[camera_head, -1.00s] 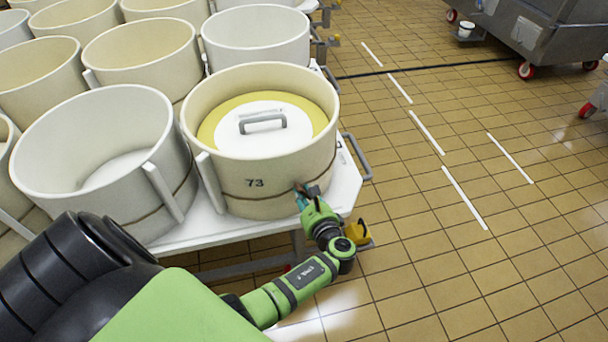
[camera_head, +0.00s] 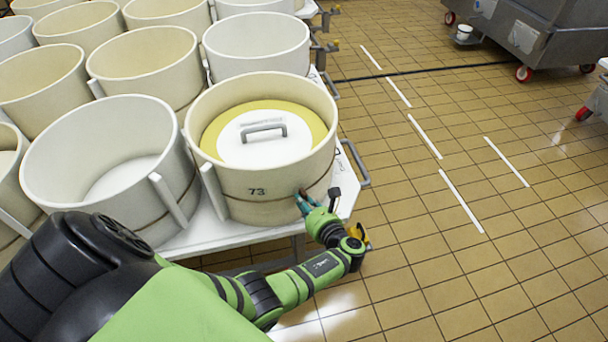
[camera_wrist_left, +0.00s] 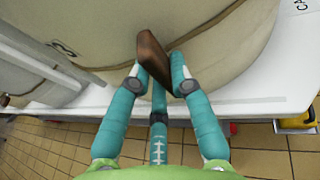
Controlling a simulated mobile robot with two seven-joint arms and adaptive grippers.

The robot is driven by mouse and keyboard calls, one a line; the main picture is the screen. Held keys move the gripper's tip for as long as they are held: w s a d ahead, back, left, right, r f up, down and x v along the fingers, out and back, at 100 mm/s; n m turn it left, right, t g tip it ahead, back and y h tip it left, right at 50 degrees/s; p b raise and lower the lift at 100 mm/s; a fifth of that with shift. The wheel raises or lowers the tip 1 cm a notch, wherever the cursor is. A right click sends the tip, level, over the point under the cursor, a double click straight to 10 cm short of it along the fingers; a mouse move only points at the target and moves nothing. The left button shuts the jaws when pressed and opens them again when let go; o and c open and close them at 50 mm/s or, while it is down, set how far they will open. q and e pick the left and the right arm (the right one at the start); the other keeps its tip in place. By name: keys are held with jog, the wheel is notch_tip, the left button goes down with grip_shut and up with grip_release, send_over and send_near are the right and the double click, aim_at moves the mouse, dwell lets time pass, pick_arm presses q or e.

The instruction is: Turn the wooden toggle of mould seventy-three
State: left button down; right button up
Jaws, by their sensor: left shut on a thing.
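Mould seventy-three (camera_head: 262,194) is a cream round mould marked 73, at the front edge of the white table. It holds a yellow ring and a white lid with a grey handle (camera_head: 264,131). The brown wooden toggle (camera_wrist_left: 152,56) shows in the left wrist view, tilted against the mould's wall. My left gripper (camera_head: 305,203) is at the mould's lower right front, its teal fingers (camera_wrist_left: 158,80) shut on the toggle. In the head view the toggle is mostly hidden by the fingers. My right gripper is not in view.
Several empty cream moulds (camera_head: 105,160) crowd the white table (camera_head: 215,226) to the left and behind. A grey bracket (camera_head: 355,160) sticks out at the table's right edge. A metal cart (camera_head: 540,40) stands at the far right.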

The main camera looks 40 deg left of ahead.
pick_arm(q)
jog(key=shift+r, duration=0.1)
jog(key=c, duration=1.1)
grip_release()
jog(key=v, duration=0.7)
jog(key=shift+d, duration=0.25)
